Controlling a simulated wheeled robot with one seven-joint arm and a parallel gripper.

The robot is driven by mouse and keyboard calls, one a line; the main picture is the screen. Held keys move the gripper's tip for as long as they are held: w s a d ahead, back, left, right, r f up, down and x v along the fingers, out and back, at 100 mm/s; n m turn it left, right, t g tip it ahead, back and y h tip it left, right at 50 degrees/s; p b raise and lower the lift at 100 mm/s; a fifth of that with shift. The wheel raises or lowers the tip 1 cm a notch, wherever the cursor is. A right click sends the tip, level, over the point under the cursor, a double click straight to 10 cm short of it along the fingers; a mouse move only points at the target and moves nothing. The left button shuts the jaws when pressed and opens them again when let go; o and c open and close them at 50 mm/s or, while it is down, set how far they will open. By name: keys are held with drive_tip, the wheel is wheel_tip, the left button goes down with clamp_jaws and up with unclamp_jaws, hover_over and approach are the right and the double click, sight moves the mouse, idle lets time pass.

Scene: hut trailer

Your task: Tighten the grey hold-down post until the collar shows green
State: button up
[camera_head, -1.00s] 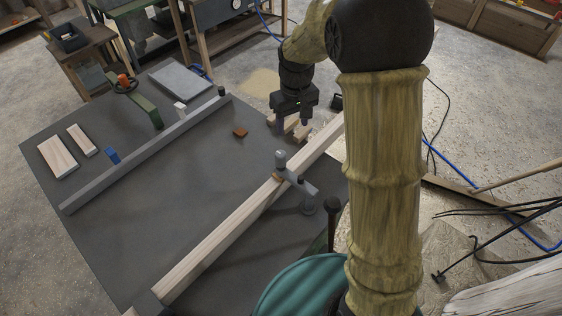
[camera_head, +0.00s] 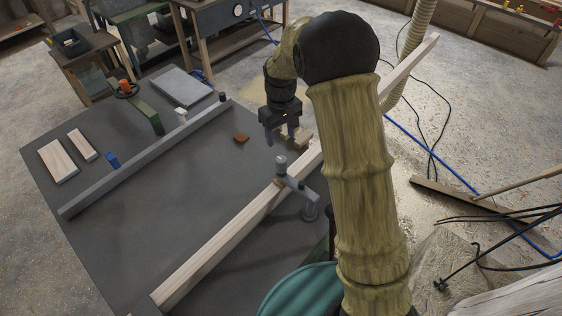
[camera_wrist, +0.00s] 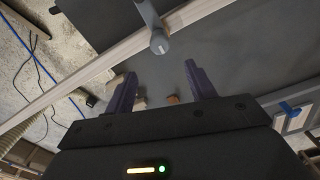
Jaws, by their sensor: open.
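The grey hold-down post (camera_head: 309,205) stands on the dark bench at the near side of a long pale beam. Its arm reaches over the beam to a round grey knob (camera_head: 281,161), with a small brownish pad under it. The wrist view shows the knob (camera_wrist: 159,43) ahead of my fingers, near the beam. I cannot make out a collar colour. My gripper (camera_head: 281,138) is open and empty, pointing down just beyond the knob and apart from it. In the wrist view its two dark fingers (camera_wrist: 161,72) are spread wide.
The pale beam (camera_head: 225,237) crosses the bench diagonally and juts past its far edge. A grey rail (camera_head: 140,157) runs along the left, with wood blocks (camera_head: 58,160) beyond it. A small brown block (camera_head: 241,138) lies mid-bench. The bench between rail and beam is mostly clear.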

sight(281, 158)
wheel_tip(281, 158, down, 14)
drive_tip(key=p, duration=0.3)
drive_tip(key=shift+r, duration=0.15)
drive_tip(key=c, duration=1)
